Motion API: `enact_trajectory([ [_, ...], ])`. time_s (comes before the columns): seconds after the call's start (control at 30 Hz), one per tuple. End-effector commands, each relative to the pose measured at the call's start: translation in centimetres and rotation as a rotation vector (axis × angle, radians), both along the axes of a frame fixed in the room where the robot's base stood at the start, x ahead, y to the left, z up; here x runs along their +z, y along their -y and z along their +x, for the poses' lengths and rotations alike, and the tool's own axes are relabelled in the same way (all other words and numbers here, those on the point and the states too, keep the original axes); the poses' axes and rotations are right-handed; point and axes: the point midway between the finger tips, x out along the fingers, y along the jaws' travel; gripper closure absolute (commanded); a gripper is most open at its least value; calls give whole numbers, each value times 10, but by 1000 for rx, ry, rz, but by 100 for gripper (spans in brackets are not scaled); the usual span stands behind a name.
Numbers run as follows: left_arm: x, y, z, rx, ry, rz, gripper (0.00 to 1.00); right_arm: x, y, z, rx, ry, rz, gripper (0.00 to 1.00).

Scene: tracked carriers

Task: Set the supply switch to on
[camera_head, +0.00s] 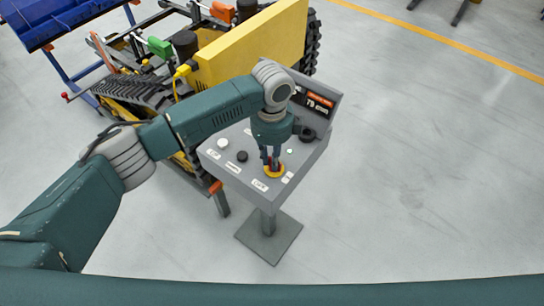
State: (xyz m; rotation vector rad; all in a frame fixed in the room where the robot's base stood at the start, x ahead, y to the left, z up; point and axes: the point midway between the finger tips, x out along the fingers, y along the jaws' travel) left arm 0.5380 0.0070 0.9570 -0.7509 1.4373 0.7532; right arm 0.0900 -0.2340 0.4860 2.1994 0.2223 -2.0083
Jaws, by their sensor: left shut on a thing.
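A grey control console (225,183) stands on a post in the middle of the view. On its sloping top, near the front right corner, is a red switch handle on a round yellow base (274,174), which looks like the supply switch. My left gripper (272,162) points down over it, its fingers shut on the red handle. The fingers hide most of the handle, so I cannot tell which way it is turned. The label plates beside it are too small to read. My right gripper is not in view.
A yellow tracked carrier (255,45) stands close behind. The floor to the right is clear.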

Motion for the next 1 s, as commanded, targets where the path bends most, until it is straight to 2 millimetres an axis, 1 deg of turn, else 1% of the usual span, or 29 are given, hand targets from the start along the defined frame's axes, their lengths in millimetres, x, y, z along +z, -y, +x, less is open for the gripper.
enact_trajectory([
  [0.53, 2, 1, 2, -22, 5, -2, 100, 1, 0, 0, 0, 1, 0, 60],
  [0.57, 2, 1, 2, -22, 5, -2, 78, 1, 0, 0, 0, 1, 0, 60],
  [0.6, 2, 1, 2, -22, 5, -2, 70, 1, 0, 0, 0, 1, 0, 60],
  [0.63, 2, 1, 2, -22, 5, -2, 65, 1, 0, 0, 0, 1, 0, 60],
  [0.83, 1, 0, 1, -22, 2, -2, 65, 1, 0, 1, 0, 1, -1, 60],
  [0.9, 1, 0, 1, -22, 2, -1, 65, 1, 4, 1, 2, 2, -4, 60],
  [1.0, 5, 1, 1, -22, 3, -2, 65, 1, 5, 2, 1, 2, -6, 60],
])
